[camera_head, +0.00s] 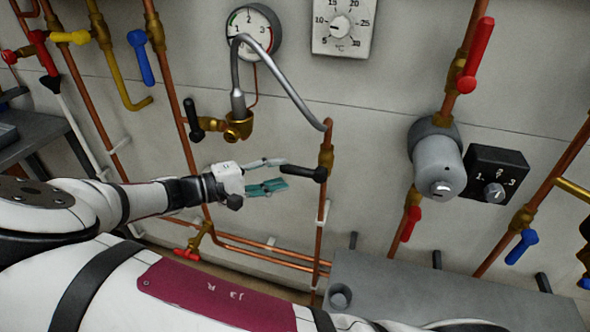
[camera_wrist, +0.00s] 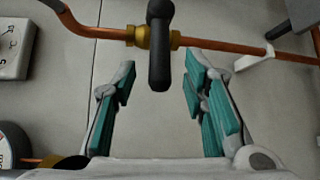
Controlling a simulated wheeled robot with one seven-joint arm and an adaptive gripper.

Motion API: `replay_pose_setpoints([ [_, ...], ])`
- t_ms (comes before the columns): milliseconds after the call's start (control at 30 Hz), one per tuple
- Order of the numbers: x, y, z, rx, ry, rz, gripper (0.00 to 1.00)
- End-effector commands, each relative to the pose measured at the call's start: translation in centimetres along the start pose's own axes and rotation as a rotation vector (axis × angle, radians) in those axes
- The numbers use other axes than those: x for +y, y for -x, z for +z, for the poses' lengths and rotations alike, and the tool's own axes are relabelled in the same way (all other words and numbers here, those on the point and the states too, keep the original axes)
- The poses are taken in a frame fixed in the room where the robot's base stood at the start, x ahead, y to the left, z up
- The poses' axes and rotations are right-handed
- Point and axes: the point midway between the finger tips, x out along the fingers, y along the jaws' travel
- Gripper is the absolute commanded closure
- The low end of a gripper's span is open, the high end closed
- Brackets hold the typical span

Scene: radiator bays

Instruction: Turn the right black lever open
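The right black lever (camera_head: 305,173) sits on a brass valve (camera_head: 326,155) on a vertical copper pipe in the head view. It sticks out to the left, across the pipe. In the wrist view the lever (camera_wrist: 159,45) points down into the gap between the fingertips, crosswise to the pipe, with its brass valve (camera_wrist: 150,37) behind it. My gripper (camera_head: 279,174) is open, its teal-padded fingers on either side of the lever's free end. In the wrist view my gripper (camera_wrist: 160,70) shows clear gaps on both sides of the lever. Another black lever (camera_head: 191,116) is further left.
A pressure gauge (camera_head: 253,33) and thermostat dial (camera_head: 343,27) are on the wall above. A bent grey pipe (camera_head: 285,82) runs just above my gripper. A grey cylinder (camera_head: 437,165) with a black box (camera_head: 496,172) is to the right. A grey radiator (camera_head: 440,300) stands below.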

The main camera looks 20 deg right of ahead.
Motion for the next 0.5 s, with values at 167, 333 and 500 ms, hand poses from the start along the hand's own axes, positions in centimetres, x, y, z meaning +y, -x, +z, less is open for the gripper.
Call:
replay_pose_setpoints([
  [167, 0.0, -3.1, 0.1, -0.003, 0.001, 0.001, 0.60],
  [333, 0.0, -4.7, 0.0, -0.001, 0.001, 0.001, 0.60],
  [500, 0.0, -5.3, 0.0, 0.000, 0.001, 0.000, 0.60],
])
